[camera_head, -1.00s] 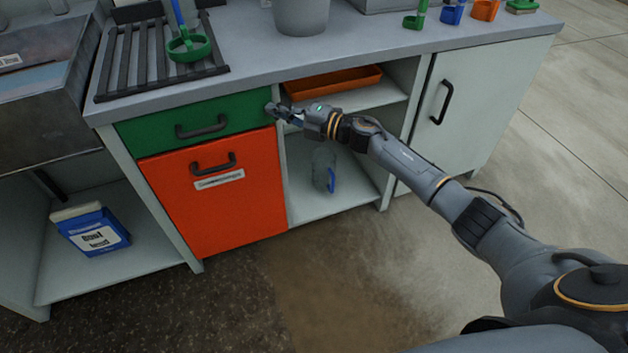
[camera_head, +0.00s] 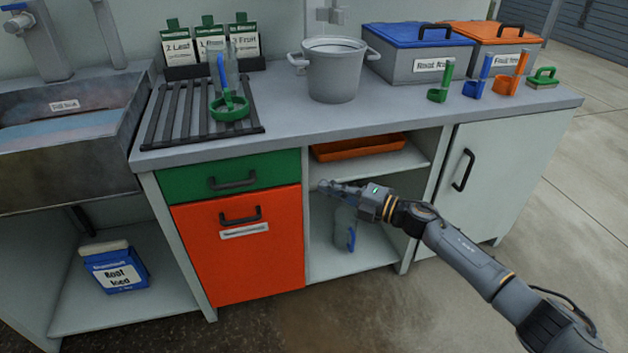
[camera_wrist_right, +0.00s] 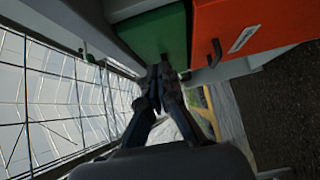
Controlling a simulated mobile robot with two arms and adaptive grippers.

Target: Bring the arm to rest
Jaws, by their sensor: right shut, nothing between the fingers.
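My right gripper (camera_head: 328,187) is shut and empty. In the head view it stands in front of the open shelf bay, just right of the green drawer (camera_head: 192,180) and the red door (camera_head: 240,255). The drawer and the door both look shut. In the right wrist view the shut fingers (camera_wrist_right: 158,82) point toward the green drawer front (camera_wrist_right: 155,35), with the red door (camera_wrist_right: 240,25) to the right. I cannot tell the exact gap to the drawer. My left gripper is not in view.
A jug with a blue handle (camera_head: 351,238) stands on the lower shelf behind my right arm. An orange tray (camera_head: 358,147) lies on the upper shelf. The worktop holds a grey pot (camera_head: 334,85), a black rack (camera_head: 180,118) and lidded boxes (camera_head: 425,65). The floor at right is clear.

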